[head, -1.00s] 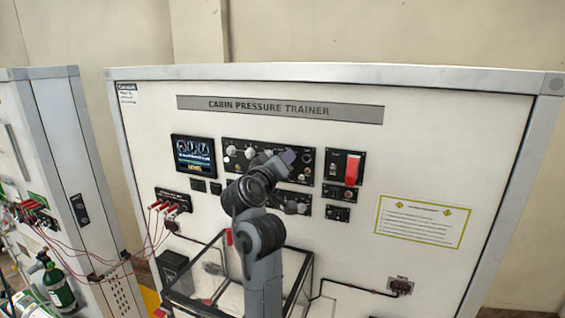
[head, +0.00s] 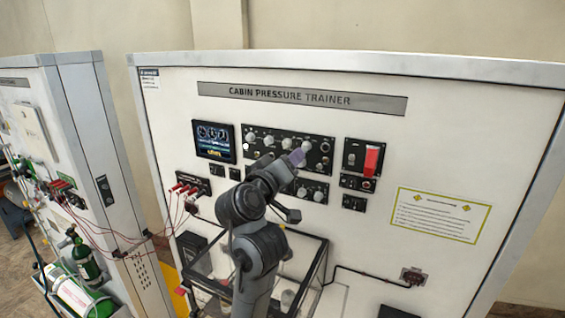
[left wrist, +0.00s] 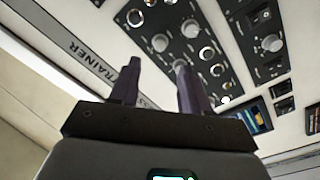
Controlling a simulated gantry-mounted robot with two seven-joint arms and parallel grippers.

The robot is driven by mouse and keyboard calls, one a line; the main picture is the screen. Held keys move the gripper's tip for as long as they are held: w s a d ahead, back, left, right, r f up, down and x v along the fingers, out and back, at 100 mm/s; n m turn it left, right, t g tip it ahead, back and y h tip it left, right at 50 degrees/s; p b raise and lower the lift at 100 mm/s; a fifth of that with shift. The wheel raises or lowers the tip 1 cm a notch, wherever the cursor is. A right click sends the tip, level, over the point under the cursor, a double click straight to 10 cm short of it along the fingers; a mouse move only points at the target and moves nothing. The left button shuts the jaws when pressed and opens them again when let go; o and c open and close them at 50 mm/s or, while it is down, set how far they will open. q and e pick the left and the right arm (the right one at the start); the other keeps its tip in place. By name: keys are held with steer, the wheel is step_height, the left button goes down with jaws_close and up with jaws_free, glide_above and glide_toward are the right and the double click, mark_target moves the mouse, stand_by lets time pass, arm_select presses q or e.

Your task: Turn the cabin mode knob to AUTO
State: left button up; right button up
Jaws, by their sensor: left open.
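The upper control panel (head: 262,134) on the cabin pressure trainer carries a row of pale round knobs and smaller controls. A lower panel (head: 320,191) has more knobs. The labels are too small to read, so I cannot tell which is the cabin mode knob. My left gripper (head: 297,158) is in front of the upper panel's lower part, and my arm hides parts of both panels. In the left wrist view, my left gripper (left wrist: 156,78) is open and empty, with knobs such as a pale knob (left wrist: 160,42) beyond its fingers. My right gripper is not in view.
A display screen (head: 213,141) sits left of the panels, and a red switch guard (head: 371,160) right of them. Red plugs with cables (head: 187,190) are at lower left. A clear box (head: 318,262) stands below. A notice (head: 437,215) is at right.

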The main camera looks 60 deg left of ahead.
arm_select(q)
steer(key=shift+p+v, duration=0.85)
steer(key=shift+v, duration=0.75)
